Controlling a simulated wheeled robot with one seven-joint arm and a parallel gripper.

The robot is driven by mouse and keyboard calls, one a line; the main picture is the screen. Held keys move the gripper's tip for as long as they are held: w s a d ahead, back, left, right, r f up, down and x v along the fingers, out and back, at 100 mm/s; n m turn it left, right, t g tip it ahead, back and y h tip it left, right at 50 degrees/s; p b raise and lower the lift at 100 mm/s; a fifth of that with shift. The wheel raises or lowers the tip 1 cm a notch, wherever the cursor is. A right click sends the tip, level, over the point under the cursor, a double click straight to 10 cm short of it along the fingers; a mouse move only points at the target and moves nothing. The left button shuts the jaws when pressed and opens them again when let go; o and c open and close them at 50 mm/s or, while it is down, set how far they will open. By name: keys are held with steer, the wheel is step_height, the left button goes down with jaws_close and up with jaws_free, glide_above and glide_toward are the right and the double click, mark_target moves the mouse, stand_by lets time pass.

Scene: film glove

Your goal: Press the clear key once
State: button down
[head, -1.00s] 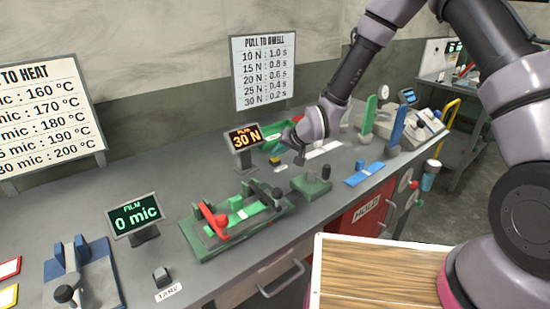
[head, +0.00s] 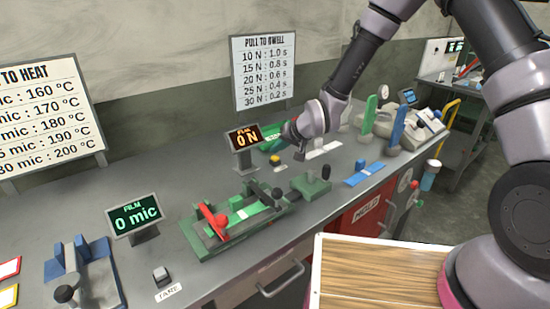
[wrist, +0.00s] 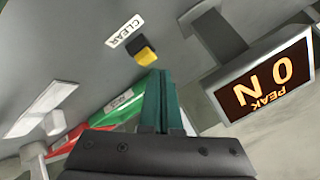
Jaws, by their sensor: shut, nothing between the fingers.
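The clear key (head: 276,161) is a small yellow-topped block on the bench, below the peak display. In the wrist view the key (wrist: 146,53) shows yellow and dark, beside a white CLEAR label (wrist: 125,31). The peak display (head: 244,138) reads 0 N, and it shows upside down in the wrist view (wrist: 265,78). My gripper (head: 299,155) is shut and empty, just right of the key and apart from it. Its closed fingers also show in the wrist view (wrist: 161,73), near the key.
Blue and green upright stands (head: 396,125) are to the right.

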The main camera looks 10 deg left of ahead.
steer(key=shift+r, duration=2.55)
steer(key=s+d+r+m+t+h, duration=0.15)
steer(key=d+r+h, duration=0.25)
steer(key=d+r, duration=1.75)
steer(key=s+d+r+m, duration=0.2)
steer(key=s+d+r, duration=0.2)
steer(key=s+d, duration=0.4)
steer(key=s+d+r+m+h, duration=0.1)
steer(key=s+d+r+m, duration=0.1)
steer(key=s+d+r, duration=0.3)
steer(key=s+d, duration=0.4)
steer(key=s, duration=0.3)
